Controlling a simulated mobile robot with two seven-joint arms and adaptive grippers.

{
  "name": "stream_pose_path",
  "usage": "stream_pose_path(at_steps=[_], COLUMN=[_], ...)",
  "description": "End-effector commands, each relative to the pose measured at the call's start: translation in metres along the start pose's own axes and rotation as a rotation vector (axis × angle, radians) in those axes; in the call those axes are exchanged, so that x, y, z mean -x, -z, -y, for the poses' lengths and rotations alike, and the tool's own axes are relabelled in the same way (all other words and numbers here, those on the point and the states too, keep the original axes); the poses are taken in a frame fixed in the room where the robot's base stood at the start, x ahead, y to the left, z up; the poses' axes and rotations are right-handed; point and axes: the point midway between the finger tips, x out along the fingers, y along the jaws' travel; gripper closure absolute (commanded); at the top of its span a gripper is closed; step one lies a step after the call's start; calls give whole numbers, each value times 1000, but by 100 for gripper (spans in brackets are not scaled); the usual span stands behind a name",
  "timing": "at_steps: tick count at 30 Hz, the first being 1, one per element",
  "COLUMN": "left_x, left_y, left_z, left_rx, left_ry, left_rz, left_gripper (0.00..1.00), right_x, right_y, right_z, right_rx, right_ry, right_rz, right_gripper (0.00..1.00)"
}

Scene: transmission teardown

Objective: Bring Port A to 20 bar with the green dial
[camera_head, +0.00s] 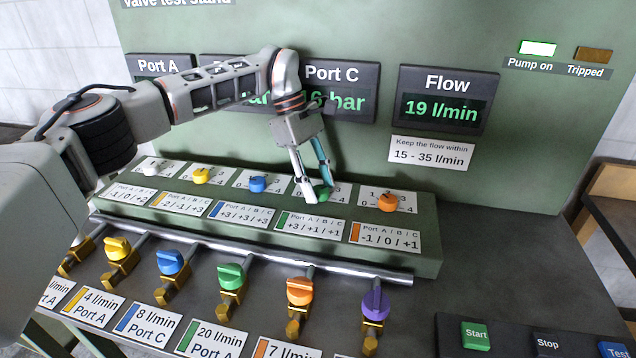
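The green dial (325,194) is in the row of dials on the sloped green panel, partly hidden by my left gripper (318,193). The gripper points down with one fingertip on each side of the dial. Whether the fingers press on it is unclear. The card below (311,225) reads Port A / B / C +3 / +1 / +1. The Port A display (158,65) shows its title, but my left arm hides its value. The Port C display (345,90) is partly covered; its visible reading ends in 6 bar. My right gripper is out of view.
White, yellow (201,176), blue (258,184) and orange (388,202) dials flank it. Several coloured valves stand in front along a metal pipe (250,250). Flow (443,108) reads 19 l/min; its card says 15 - 35. The Pump on lamp (538,48) is lit; Tripped (593,54) is dark.

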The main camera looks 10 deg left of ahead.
Motion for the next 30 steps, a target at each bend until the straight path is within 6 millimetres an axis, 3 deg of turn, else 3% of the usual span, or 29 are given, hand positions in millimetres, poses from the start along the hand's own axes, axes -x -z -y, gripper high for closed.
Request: stream_pose_path(at_steps=[10, 14, 30], left_x=[1, 11, 107], left_y=[0, 0, 0], left_z=[0, -1, -1], left_rx=[1, 2, 2], left_ry=[-1, -4, -1], left_rz=[1, -1, -2], left_gripper=[56, 56, 56], right_x=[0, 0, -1], right_y=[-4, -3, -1], right_z=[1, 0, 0], right_rx=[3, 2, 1], right_ry=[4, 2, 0], right_rz=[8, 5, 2], right_gripper=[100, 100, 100])
